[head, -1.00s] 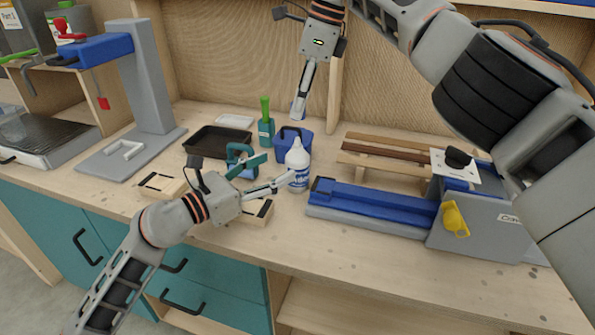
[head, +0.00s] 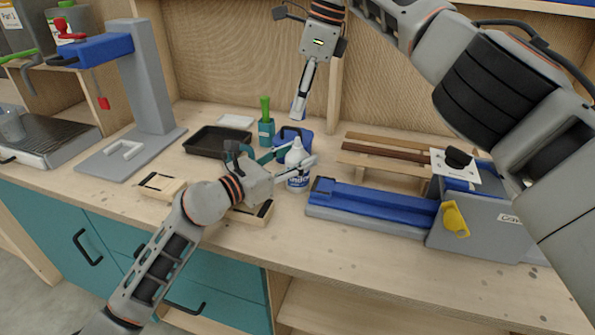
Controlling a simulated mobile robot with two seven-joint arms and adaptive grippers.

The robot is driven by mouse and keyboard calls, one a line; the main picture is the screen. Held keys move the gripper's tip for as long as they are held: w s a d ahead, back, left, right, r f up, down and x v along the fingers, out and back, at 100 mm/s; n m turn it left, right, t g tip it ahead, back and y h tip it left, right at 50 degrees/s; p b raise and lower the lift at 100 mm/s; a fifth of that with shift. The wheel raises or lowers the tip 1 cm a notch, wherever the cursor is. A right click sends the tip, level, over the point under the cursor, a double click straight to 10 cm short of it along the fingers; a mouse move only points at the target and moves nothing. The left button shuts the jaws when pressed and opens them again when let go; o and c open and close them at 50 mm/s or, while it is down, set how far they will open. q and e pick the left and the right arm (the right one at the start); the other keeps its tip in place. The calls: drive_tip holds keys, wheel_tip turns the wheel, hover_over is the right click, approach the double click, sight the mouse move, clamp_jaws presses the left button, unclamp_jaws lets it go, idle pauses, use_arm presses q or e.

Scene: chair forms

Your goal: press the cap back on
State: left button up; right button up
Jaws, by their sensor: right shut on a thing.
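A white squeeze bottle (head: 297,181) with a blue label stands upright on the workbench. My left gripper (head: 301,154) is open around its upper part, one finger passing in front of it and the other behind, on its far left side. I cannot tell whether the fingers touch the bottle. My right gripper (head: 299,106) points down above the bottle, clear of it. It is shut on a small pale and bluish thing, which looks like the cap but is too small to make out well.
A blue bin (head: 306,137) and a green-handled tool (head: 266,128) stand behind the bottle. A black tray (head: 216,142) lies to the left. A blue and grey vise-like machine (head: 375,207) stands close to the right.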

sight(298, 138)
use_arm(q)
clamp_jaws()
use_arm(e)
drive_tip(key=shift+f, duration=2.5)
drive_tip(key=shift+x, duration=0.85)
drive_tip(key=shift+d+f, duration=0.15)
drive_tip(key=shift+f, duration=0.6)
drive_tip(key=o, duration=0.9)
drive_tip(key=shift+c, duration=0.2)
drive_tip(key=v, duration=1.2)
